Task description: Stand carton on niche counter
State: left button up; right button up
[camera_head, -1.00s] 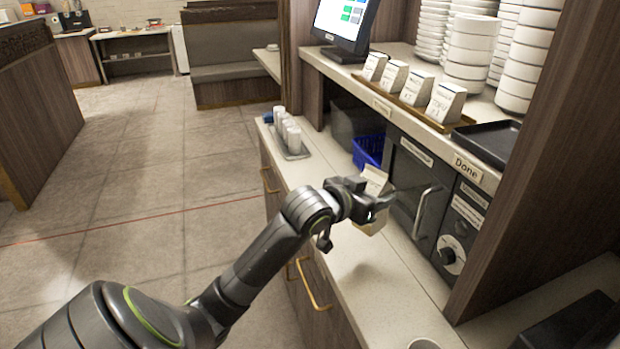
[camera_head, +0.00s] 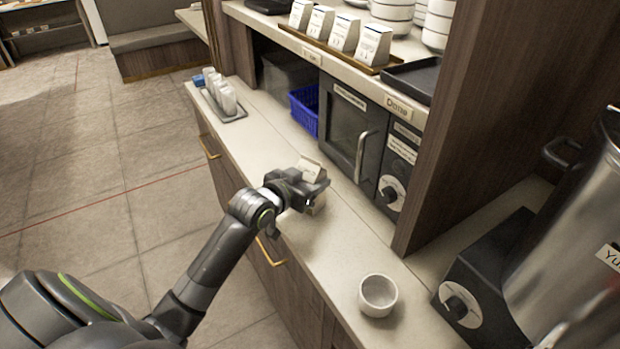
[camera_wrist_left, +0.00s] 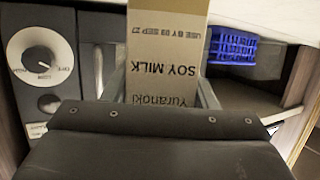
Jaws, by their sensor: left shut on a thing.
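The carton (camera_head: 311,168) is pale with a gabled top and looks about upright in the head view. My left gripper (camera_head: 312,190) is shut around its middle, hiding part of it. In the left wrist view the carton (camera_wrist_left: 165,70) is brown and white, with "SOY MILK" printed upside down in the picture. The niche counter (camera_head: 340,240) is a pale worktop running below and around the carton. I cannot tell whether the carton's base touches it. My right gripper is not in view.
A white cup (camera_head: 377,295) stands on the counter nearer me. A grey tray of white bottles (camera_head: 224,105) is at the far end. A microwave (camera_head: 350,130) and blue basket (camera_head: 304,108) stand behind. A steel pot (camera_head: 575,240) is at right. Counter between carton and cup is clear.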

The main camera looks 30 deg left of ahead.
pick_arm(q)
jog(key=o, duration=1.3)
jog(key=shift+f, duration=0.1)
jog(key=shift+o, duration=0.2)
jog(key=shift+s, duration=0.2)
jog(key=v, duration=1.1)
jog(key=shift+s+r, duration=0.3)
jog(key=shift+a+f, duration=0.1)
jog(key=shift+f, duration=0.05)
